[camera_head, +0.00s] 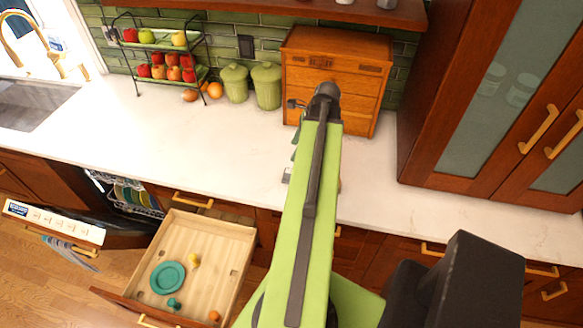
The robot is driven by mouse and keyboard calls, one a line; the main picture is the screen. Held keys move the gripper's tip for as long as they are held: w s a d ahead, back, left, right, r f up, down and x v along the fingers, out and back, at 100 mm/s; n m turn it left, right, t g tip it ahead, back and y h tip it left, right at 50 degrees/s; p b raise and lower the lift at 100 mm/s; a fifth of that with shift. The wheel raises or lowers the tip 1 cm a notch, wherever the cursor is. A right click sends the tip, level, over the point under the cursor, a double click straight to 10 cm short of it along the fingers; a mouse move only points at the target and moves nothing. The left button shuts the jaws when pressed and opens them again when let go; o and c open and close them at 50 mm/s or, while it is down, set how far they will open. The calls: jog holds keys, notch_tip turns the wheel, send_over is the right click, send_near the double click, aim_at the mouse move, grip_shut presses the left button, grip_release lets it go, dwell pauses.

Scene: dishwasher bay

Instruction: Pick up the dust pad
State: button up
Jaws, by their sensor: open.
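I cannot pick out a dust pad with certainty. A small grey-white item (287,175) shows on or just above the counter, at the left edge of my lime-green arm, and I cannot tell what it is. My arm reaches up the middle of the view over the counter. My gripper (297,148) is open and mostly hidden behind the arm; only small dark and green parts show at its left side, in front of the wooden box. I see nothing held, but the space between the fingers is hidden.
An open drawer (245,232) at lower left holds a teal plate (168,278) and small items. A wooden box (358,88), two green canisters (235,84) and a fruit rack (160,47) stand at the back. The counter's left part (180,140) is clear. The dishwasher stands open at left.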

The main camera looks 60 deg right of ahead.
jog(key=s+d+r+m, duration=0.1)
jog(key=s+d+m, duration=0.1)
jog(key=s+d, duration=0.15)
jog(key=shift+t, duration=0.3)
jog(key=b+x, duration=0.3)
jog(key=x, duration=0.1)
jog(key=b+x, duration=0.4)
jog(key=s+b+x, duration=0.1)
jog(key=b+x, duration=0.2)
jog(key=b, duration=0.1)
jog(key=shift+w+a+f, duration=0.2)
jog(key=shift+a+f, duration=0.25)
jog(key=shift+f, duration=0.05)
jog(key=shift+w+f, duration=0.2)
jog(key=shift+f, duration=0.05)
jog(key=shift+a, duration=0.1)
